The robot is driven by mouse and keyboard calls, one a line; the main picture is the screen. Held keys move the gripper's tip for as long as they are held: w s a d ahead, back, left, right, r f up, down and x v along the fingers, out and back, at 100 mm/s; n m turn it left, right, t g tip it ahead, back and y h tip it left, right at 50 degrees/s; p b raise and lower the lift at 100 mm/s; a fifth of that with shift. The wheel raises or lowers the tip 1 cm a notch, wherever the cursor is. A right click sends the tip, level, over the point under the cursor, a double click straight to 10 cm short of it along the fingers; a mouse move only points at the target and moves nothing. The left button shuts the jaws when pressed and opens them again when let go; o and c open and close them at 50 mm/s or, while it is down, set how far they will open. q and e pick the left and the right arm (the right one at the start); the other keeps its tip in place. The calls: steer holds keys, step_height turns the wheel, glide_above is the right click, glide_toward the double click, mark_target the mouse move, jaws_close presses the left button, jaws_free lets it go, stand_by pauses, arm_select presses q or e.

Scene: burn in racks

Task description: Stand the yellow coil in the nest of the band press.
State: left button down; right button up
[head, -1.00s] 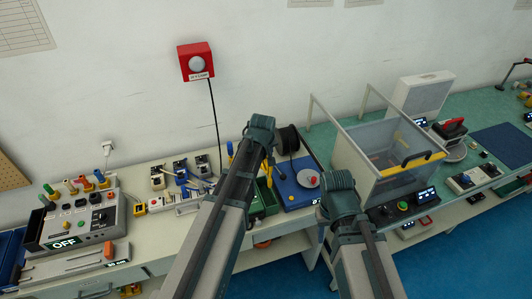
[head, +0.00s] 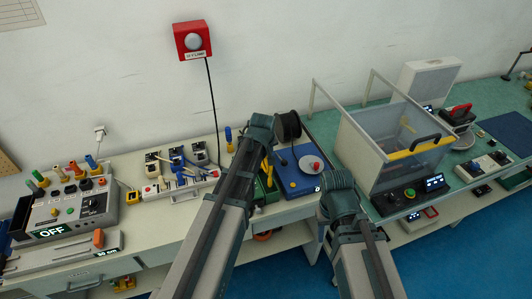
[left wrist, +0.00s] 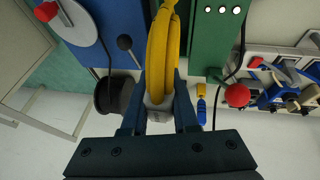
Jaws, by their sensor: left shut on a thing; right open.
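The yellow coil (left wrist: 163,50) is in my left gripper (left wrist: 160,100), which is shut on a pale part at its near end in the left wrist view. In the head view, the left arm reaches over the bench and a bit of yellow (head: 265,172) shows below its wrist, seemingly the coil. A green device (left wrist: 212,40) with a red ball knob (left wrist: 237,95), possibly the band press, lies beside the coil. Its nest cannot be made out. My right gripper (head: 338,190) is over the bench's front edge, right of the blue device. It is open; its fingers are mostly hidden.
A blue device (head: 297,180) with a white disc and black spool (head: 288,126) stands beside the green one. A clear guarded box (head: 400,145) is to the right. A strip of connectors (head: 180,183) and a control box reading OFF (head: 70,210) are left.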

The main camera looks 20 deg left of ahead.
arm_select(q)
steer(key=shift+f+b, duration=2.15)
steer(key=shift+f, duration=0.35)
steer(key=shift+f+b, duration=0.35)
steer(key=shift+b, duration=0.05)
steer(key=c, duration=0.6)
jaws_free()
steer(key=shift+r, duration=0.1)
steer(key=a+p+v, duration=0.1)
steer(key=p+v, duration=1.1)
steer(key=v, duration=0.1)
steer(key=shift+s+d+r+p, duration=0.15)
steer(key=shift+d+r+p, duration=0.15)
steer(key=shift+d, duration=0.2)
